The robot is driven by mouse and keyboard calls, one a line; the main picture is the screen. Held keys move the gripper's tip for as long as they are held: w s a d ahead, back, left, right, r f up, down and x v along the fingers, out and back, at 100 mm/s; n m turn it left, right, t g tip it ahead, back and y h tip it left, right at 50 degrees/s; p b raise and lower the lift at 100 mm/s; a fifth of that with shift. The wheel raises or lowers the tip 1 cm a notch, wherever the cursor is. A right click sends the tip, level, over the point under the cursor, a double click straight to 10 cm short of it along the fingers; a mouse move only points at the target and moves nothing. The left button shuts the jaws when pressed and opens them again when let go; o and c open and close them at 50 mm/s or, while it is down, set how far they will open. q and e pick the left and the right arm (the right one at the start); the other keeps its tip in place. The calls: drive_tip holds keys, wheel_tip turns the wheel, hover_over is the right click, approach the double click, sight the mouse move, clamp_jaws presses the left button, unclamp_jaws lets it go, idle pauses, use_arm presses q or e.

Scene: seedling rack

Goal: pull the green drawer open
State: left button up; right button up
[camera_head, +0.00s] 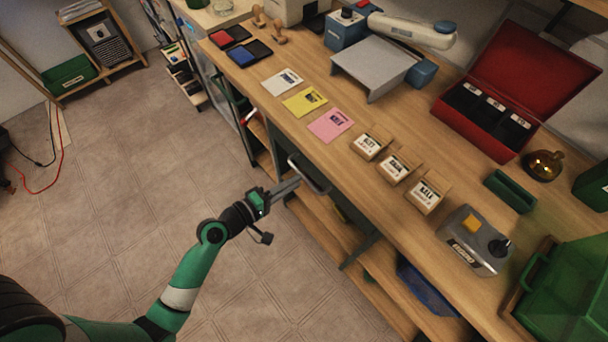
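A grey bar handle (310,176) sticks out below the front edge of the workbench. The drawer front behind it is mostly hidden under the tabletop, and I cannot make out its green colour. My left gripper (294,184) reaches in from the lower left, with its fingertips at or very close to the handle. I cannot tell whether the fingers touch it or are closed around it. My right gripper is not in view.
The workbench (240,88) carries coloured cards, small labelled boxes, an open red case (482,125) and a grey control box (474,240). A green box (570,290) stands at the lower right. Open shelves lie below the bench; the floor (110,180) left of it is clear.

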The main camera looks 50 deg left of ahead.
sight(304, 176)
use_arm(q)
drive_tip(key=x, duration=0.4)
drive_tip(key=shift+w, duration=0.2)
clamp_jaws()
idle(1.2)
